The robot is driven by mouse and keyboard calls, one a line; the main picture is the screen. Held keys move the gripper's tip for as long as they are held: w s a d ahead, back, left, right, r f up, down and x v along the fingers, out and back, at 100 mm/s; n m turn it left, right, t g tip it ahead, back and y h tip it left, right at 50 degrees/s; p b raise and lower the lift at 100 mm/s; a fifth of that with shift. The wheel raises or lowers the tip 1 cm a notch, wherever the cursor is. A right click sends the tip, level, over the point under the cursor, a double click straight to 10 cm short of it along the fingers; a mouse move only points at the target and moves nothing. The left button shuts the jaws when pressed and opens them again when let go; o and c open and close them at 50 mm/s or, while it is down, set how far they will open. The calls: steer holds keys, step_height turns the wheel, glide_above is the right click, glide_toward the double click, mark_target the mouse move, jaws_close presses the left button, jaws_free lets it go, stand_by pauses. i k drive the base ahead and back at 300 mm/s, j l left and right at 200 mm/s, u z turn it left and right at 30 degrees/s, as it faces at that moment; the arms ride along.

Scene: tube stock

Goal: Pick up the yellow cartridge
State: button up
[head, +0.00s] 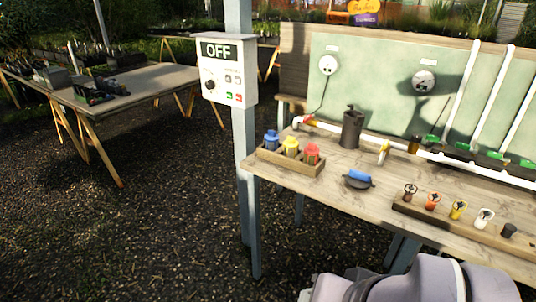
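The yellow cartridge (291,144) stands upright in a small wooden holder (288,166) at the left end of the workbench. It is the middle one of three, between a blue cartridge (271,140) on its left and a red cartridge (312,153) on its right. Its lower part is hidden by the holder's front wall. My gripper is not in view; only a grey part of my own body shows at the bottom right.
A black canister (352,128) and a blue-topped dark object (358,180) stand right of the holder. A wooden rack (445,222) of coloured-handled parts lies along the front right. A post with an OFF control box (227,72) rises beside the bench's left end. White pipes run behind.

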mark_target(290, 145)
steer(key=i+j, duration=0.15)
steer(key=i, duration=0.3)
steer(key=i+j, duration=0.2)
steer(key=i, duration=0.3)
steer(key=i+j+z, duration=0.1)
steer(key=i, duration=0.35)
steer(key=i+j, duration=0.25)
steer(key=i, duration=0.2)
